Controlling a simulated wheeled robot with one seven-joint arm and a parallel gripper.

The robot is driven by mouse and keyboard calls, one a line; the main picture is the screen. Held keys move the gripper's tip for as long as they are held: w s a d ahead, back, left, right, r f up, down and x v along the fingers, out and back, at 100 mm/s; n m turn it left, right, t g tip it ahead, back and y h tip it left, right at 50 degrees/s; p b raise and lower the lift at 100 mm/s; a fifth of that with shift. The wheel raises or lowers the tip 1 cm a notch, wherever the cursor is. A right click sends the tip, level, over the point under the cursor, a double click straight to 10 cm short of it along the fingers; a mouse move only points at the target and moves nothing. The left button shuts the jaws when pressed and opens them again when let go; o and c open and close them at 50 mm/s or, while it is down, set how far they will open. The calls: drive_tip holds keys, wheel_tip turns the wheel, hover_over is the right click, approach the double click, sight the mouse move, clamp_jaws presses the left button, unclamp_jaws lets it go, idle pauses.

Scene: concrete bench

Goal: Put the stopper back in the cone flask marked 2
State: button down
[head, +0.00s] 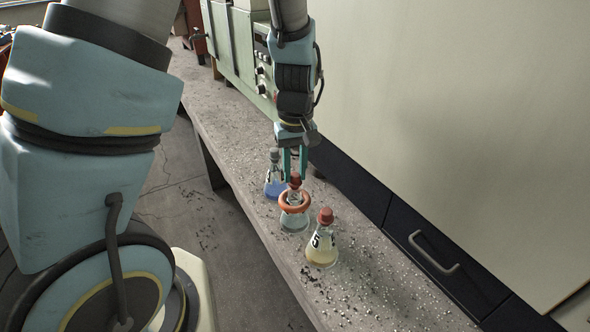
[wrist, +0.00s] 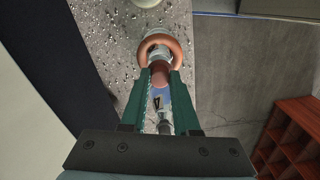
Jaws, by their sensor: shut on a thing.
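My gripper (head: 293,164) points down over the middle flask and is shut on a red-brown stopper (head: 295,181). The stopper also shows between the fingertips in the wrist view (wrist: 160,74). The middle cone flask (head: 293,222) holds pale liquid and has an orange ring (head: 294,202) around it. The stopper is right at this flask's mouth; I cannot tell whether it is seated or just above. The mark on this flask is not readable. The ring also shows in the wrist view (wrist: 176,47), around the flask just beyond the stopper.
A blue-liquid flask (head: 275,188) stands close behind, with no red stopper visible; its mark looks like 4 in the wrist view. A yellow-liquid flask (head: 322,250) marked 5, with a red stopper, stands in front. The speckled bench (head: 390,290) is clear at front right.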

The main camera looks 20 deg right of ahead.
sight(295, 175)
drive_tip(key=shift+f, duration=0.5)
idle(0.3)
unclamp_jaws()
idle(0.6)
drive_tip(key=shift+r, duration=0.1)
wheel_tip(295, 175, up, 9)
drive_tip(key=p, duration=0.8)
idle(0.3)
